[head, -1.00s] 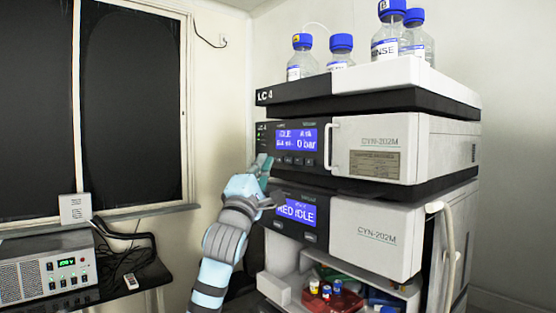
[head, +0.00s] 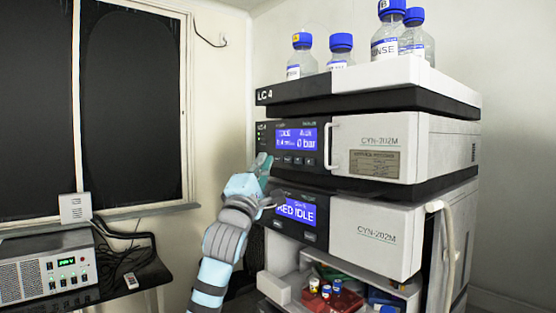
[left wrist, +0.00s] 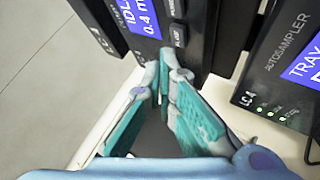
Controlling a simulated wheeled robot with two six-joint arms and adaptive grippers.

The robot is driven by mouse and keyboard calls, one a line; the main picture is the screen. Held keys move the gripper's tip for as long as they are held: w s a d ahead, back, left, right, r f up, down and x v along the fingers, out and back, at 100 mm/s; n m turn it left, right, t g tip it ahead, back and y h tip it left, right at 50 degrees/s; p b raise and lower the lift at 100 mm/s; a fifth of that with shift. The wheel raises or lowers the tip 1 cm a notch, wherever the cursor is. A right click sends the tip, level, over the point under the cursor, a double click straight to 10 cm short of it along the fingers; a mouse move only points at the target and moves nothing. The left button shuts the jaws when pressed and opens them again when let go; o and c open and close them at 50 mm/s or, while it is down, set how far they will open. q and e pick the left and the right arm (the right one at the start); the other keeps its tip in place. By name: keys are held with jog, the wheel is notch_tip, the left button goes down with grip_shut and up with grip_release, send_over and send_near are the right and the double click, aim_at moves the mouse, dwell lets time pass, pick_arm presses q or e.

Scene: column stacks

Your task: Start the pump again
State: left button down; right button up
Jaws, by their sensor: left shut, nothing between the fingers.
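The pump module (head: 375,148) is the upper module of the stack, with a blue display (head: 297,139) reading 0 bar; the word before it looks like IDLE. A row of small dark buttons (head: 298,160) lies under that display. In the left wrist view the display (left wrist: 137,15) shows IDLE and 0.4, with dark buttons (left wrist: 178,35) beside it. My left gripper (head: 263,163) is shut and empty, its teal fingers at the pump's left front edge. In the left wrist view its fingertips (left wrist: 162,62) are close to the panel near the buttons; I cannot tell whether they touch. My right gripper is not in view.
Below is the autosampler (head: 375,235) with its own blue display (head: 296,209). Blue-capped bottles (head: 385,45) stand on top. A white handle (head: 335,148) juts from the pump front. A power supply (head: 50,272) stands on the dark bench at left.

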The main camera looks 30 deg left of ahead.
pick_arm(q)
jog(key=shift+w, duration=0.1)
jog(key=shift+w+d, duration=0.15)
jog(key=shift+w, duration=0.2)
jog(key=shift+w, duration=0.35)
dwell(0.8)
jog(key=shift+s+b, duration=0.7)
jog(key=shift+s, duration=0.1)
jog(key=shift+a, duration=0.2)
